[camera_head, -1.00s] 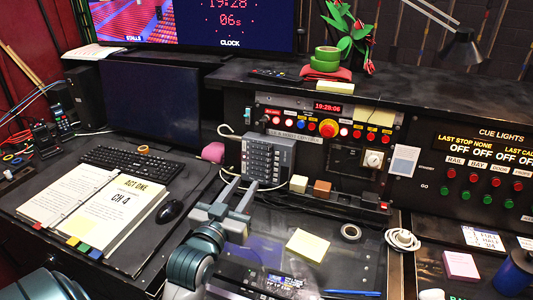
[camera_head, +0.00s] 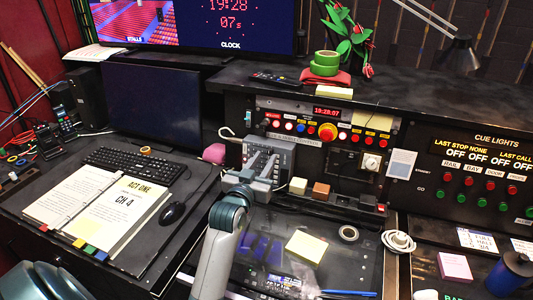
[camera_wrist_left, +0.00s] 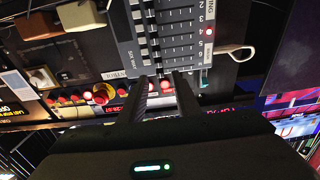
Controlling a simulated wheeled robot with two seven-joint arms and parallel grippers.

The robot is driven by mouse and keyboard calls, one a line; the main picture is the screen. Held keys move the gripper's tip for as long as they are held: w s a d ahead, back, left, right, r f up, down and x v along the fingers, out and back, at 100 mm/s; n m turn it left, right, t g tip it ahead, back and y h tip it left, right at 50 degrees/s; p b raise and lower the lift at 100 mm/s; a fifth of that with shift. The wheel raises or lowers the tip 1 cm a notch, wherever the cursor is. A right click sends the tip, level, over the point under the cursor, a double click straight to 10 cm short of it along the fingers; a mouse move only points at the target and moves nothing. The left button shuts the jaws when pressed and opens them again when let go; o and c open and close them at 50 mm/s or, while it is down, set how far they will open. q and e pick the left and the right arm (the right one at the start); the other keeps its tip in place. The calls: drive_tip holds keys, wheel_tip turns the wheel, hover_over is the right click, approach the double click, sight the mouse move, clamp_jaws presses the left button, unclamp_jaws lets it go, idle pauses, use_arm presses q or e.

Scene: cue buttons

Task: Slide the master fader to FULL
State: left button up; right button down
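A grey fader box (camera_head: 280,146) with a row of several sliders sits at the foot of the back console, left of centre in the head view. In the left wrist view the fader box (camera_wrist_left: 185,30) fills the top middle, with pale slider knobs along its left side. I cannot tell which slider is the master; its setting is not readable. My left gripper (camera_head: 262,158) is over the front of the box, hiding part of its face. Its two fingers (camera_wrist_left: 163,82) are apart with nothing seen between them, their tips near the box's edge. My right gripper is not in view.
A button panel with a red knob (camera_head: 327,132) stands behind the box. A cream block (camera_head: 298,186) and a brown block (camera_head: 321,190) sit close to its right. A pink object (camera_head: 214,153) lies to its left. A yellow note (camera_head: 307,246) lies on the desk in front.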

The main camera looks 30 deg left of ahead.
use_arm(q)
drive_tip(key=shift+x, duration=1.35)
clamp_jaws()
drive_tip(key=shift+s+a+p, duration=0.2)
drive_tip(key=shift+s+a, duration=0.05)
drive_tip(key=shift+a, duration=0.8)
drive_tip(key=shift+s+a+p, duration=0.25)
drive_tip(key=shift+s+a, duration=0.05)
drive_tip(key=shift+a, duration=0.7)
drive_tip(key=shift+s+a+p, duration=0.2)
drive_tip(key=shift+s+a, duration=0.05)
drive_tip(key=shift+a, duration=0.8)
